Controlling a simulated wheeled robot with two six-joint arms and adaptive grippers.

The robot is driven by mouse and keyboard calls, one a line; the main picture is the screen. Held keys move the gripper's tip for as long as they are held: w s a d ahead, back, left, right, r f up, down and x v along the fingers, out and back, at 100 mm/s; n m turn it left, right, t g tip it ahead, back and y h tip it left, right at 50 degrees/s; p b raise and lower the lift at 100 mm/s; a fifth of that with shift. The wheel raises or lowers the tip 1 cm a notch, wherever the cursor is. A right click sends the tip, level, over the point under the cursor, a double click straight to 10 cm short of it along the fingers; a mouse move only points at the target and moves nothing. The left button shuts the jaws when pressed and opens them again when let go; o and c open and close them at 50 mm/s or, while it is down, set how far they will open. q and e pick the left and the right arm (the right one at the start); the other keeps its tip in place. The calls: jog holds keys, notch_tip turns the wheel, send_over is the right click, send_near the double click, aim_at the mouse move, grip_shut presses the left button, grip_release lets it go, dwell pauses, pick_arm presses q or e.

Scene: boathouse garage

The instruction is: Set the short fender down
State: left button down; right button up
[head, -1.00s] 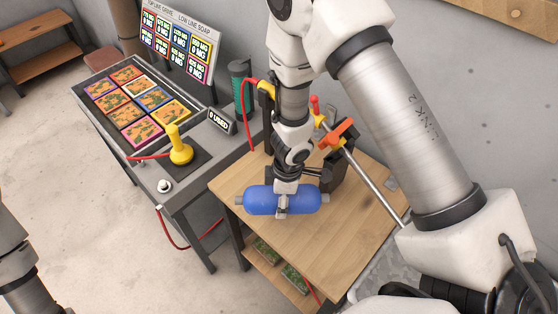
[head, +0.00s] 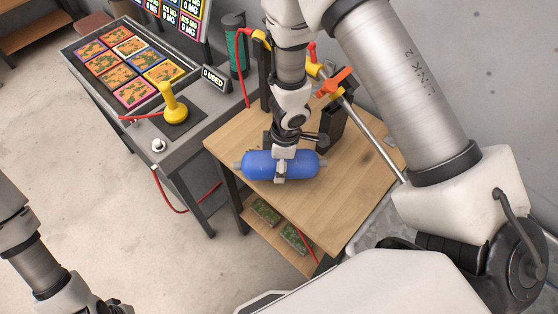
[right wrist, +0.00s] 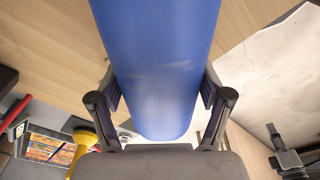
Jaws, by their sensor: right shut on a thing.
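The short fender (head: 262,165) is a blue cylinder with rounded ends and pale end fittings. It lies level, left to right, over the near left part of the wooden workbench (head: 335,205). My right gripper (head: 282,168) comes from above and is shut around its middle. In the right wrist view the fender (right wrist: 160,70) fills the space between both fingers (right wrist: 160,100). I cannot tell whether its underside touches the wood. My left gripper (head: 112,308) is cut off at the bottom left of the head view, away from the bench; its fingers do not show clearly.
A grey table (head: 185,130) with colourful tiles and a yellow handle (head: 173,103) stands left of the bench. A dark holder (head: 331,128) and a metal rod with an orange clamp (head: 334,82) are behind the fender. The bench's front right is clear.

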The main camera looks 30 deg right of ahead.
jog(key=shift+w+f, duration=0.15)
jog(key=shift+w, duration=0.05)
jog(key=shift+s+f+b, duration=0.15)
jog(key=shift+f+b, duration=0.25)
jog(key=shift+f, duration=0.35)
jog(key=shift+f+b, duration=0.15)
jog(key=shift+b, duration=0.2)
jog(key=o, duration=1.4)
